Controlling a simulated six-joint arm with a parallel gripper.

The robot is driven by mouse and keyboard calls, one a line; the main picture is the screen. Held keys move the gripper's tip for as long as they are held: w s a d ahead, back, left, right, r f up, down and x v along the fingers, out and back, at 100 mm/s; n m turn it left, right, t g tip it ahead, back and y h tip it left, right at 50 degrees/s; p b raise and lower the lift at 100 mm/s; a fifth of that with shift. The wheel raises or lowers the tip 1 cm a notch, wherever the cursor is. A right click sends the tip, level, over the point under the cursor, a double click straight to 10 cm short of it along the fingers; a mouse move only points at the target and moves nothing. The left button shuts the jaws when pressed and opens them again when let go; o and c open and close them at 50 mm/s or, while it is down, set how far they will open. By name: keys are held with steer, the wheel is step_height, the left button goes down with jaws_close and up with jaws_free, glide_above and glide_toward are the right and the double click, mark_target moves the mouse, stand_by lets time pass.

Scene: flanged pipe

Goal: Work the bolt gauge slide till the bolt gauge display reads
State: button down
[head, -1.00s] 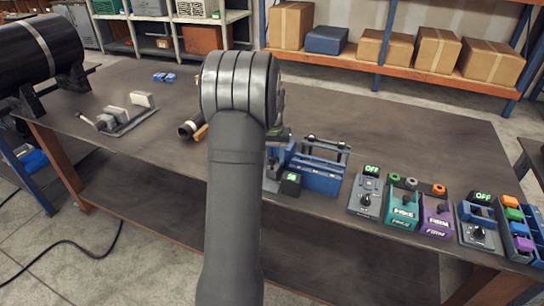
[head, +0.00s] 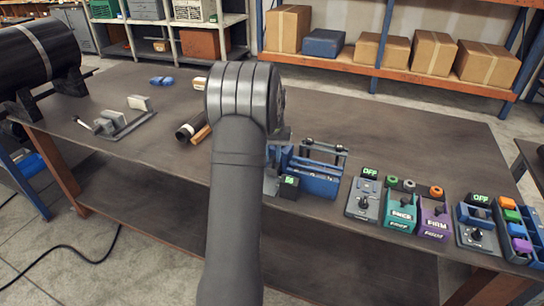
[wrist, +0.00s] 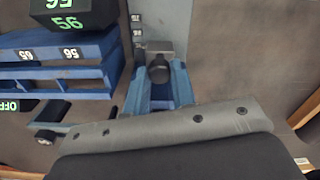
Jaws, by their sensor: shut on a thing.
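The bolt gauge display (wrist: 72,20) is a black box with green digits; in the wrist view it appears to read 56. It also shows in the head view (head: 290,187), low beside my arm, with its digits small. The gauge's pale plate (wrist: 168,18) carries small dark marks along its left edge. The slide has a grey block (wrist: 160,46) with a dark round knob on it. My gripper (wrist: 158,74) is shut on the slide's knob, its blue fingers on both sides. In the head view my arm hides the slide and most of the gauge.
A blue rack (wrist: 55,75) with number labels stands close beside the gauge; it is also in the head view (head: 318,180). Several control boxes, including a teal one (head: 401,212), line the right front edge. A dark tube (head: 188,130) lies left of my arm. The table's back right is clear.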

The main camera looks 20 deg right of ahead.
steer(key=c, duration=1.2)
jaws_free()
step_height(320, 180, up, 18)
steer(key=shift+f, duration=0.25)
steer(key=shift+f, duration=0.1)
step_height(320, 180, down, 17)
steer(key=shift+f, duration=0.2)
steer(key=shift+s+a, duration=0.2)
